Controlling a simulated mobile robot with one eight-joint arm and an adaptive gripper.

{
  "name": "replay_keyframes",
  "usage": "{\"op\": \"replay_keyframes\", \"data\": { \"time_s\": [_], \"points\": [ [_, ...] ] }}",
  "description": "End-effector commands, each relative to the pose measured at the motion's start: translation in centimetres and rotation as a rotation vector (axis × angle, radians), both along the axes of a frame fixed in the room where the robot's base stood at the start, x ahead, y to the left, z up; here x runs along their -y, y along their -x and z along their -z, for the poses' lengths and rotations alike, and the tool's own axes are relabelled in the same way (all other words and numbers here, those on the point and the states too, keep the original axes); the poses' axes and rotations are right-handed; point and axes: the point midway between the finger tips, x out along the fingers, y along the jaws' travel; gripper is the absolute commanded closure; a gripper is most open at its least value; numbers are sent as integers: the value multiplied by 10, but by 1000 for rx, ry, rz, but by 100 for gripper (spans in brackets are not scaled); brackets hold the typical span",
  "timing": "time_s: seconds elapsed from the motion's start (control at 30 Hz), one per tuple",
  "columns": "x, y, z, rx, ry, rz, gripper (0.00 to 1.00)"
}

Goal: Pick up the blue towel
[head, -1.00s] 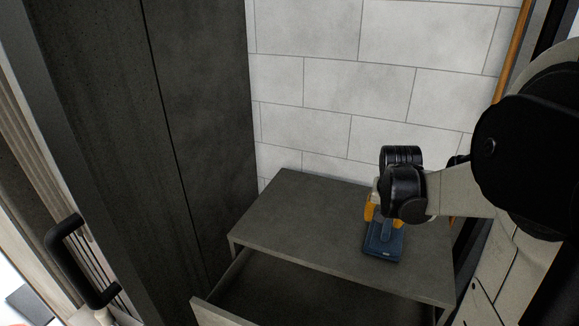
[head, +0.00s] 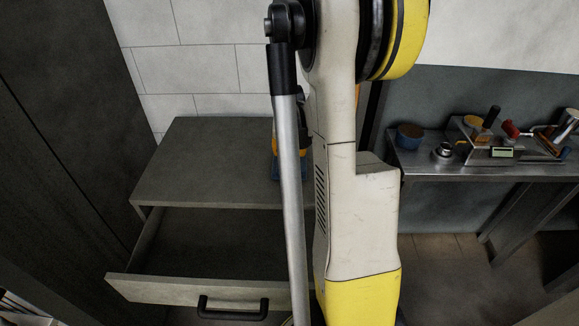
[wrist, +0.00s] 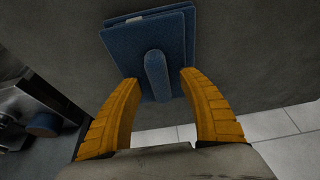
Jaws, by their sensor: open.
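The blue towel lies folded on the grey drawer cabinet's top. It shows in the wrist view (wrist: 176,38) as a flat folded stack with a raised, rounded blue piece on top. In the head view only a sliver of the towel (head: 276,171) shows; my arm hides the rest. My gripper (wrist: 158,82) has two orange fingers spread apart, with fingertips on either side of the raised blue piece. Nothing is held between them. I cannot tell whether the fingers touch the towel.
The grey cabinet (head: 195,160) has its drawer (head: 200,288) pulled open. A metal table (head: 480,172) at the right carries a blue-sided pot (head: 410,136) and several small items. A dark panel stands at the left and a tiled wall behind.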

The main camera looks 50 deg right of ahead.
Motion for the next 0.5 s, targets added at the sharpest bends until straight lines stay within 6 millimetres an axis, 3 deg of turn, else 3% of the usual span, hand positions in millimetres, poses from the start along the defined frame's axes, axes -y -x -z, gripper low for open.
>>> {"op": "replay_keyframes", "data": {
  "time_s": [0.23,0.4,0.5],
  "points": [
    [1,-1,4,0,0,0,51],
    [1,-1,4,0,0,-1,100],
    [1,-1,4,0,0,-1,100]
  ]
}}
